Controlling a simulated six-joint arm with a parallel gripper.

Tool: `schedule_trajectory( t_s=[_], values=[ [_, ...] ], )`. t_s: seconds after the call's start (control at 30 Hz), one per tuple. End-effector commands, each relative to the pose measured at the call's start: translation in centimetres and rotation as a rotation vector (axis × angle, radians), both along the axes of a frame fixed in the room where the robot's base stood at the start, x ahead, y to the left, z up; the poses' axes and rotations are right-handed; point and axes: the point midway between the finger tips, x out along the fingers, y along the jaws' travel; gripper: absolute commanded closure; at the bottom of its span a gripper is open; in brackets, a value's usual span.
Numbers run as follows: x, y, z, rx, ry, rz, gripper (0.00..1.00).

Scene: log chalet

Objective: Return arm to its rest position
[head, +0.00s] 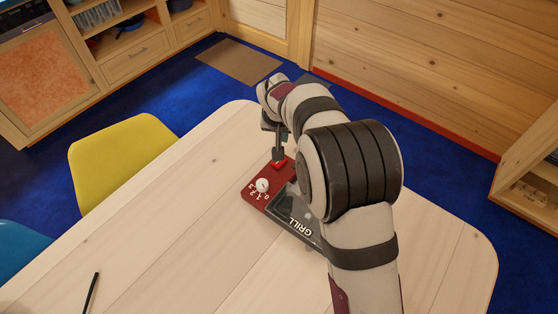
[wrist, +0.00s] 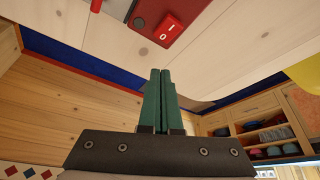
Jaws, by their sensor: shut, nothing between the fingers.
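My arm reaches over the pale wooden table, and my gripper (head: 279,157) points down at the far end of a red and dark panel labelled GRILL (head: 253,198). In the wrist view, the two green fingers of my gripper (wrist: 160,72) are pressed together with nothing between them. A red rocker switch marked I and O (wrist: 170,30) lies beyond the fingertips, with a visible gap in that view. My arm hides part of the panel.
The table (head: 150,250) is mostly bare, with a thin black stick (head: 91,292) at front left. A yellow chair (head: 120,155) and a blue chair (head: 20,248) stand at its left edge. Wooden cabinets (head: 140,60) and a plank wall (head: 430,70) lie beyond.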

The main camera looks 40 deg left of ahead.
Motion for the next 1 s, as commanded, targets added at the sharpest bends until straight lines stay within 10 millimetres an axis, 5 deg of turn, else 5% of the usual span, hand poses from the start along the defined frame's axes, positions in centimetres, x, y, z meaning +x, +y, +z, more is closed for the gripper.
schedule_trajectory(
  t_s=[0.37,0.47,0.57,0.67,0.8,0.9,1.0],
  values=[
    [0.0,0.0,0.1,0.0,0.0,0.0,1.0],
    [0.5,-1.7,1.1,-0.003,0.01,-0.034,1.0],
    [1.3,-8.3,4.3,-0.017,0.053,-0.154,1.0],
    [-0.3,-18.3,8.2,-0.028,0.135,-0.337,1.0],
    [-7.8,-30.6,11.6,-0.008,0.279,-0.601,1.0],
    [-15.1,-35.7,12.0,0.035,0.381,-0.766,1.0],
    [-20.9,-37.7,11.2,0.086,0.46,-0.885,1.0]
  ],
)
